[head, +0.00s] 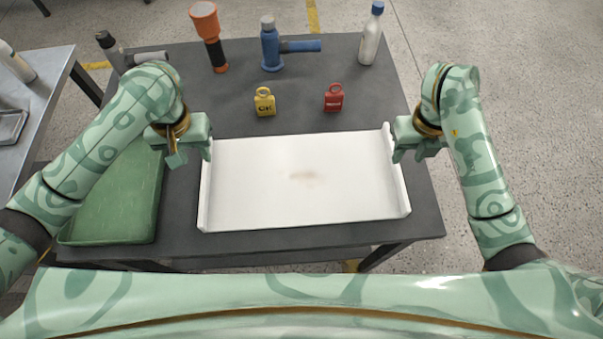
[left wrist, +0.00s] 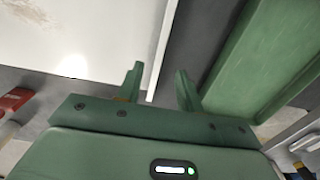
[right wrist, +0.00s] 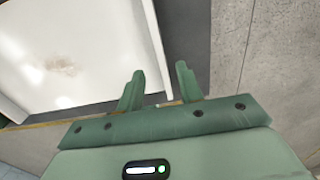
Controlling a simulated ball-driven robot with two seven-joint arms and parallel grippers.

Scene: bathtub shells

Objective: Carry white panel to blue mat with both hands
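The white panel (head: 270,205) lies flat on the dark table, with raised walls at its left and right ends and a faint brown smudge in its middle. My left gripper (head: 191,158) is at the panel's left end. In the left wrist view its open fingers (left wrist: 159,88) stand either side of the panel's end wall, with gaps showing. My right gripper (head: 408,156) is at the right end. In the right wrist view its fingers (right wrist: 160,88) are apart, with the panel's end wall (right wrist: 156,45) between them. No blue mat shows in any view.
A green tray (head: 112,205) lies close left of the panel. Yellow (head: 265,103) and red (head: 333,98) weights stand behind it. An orange flashlight (head: 207,30), a blue tool (head: 271,47) and a white bottle (head: 371,38) stand along the back. A grey side table (head: 38,85) is at left.

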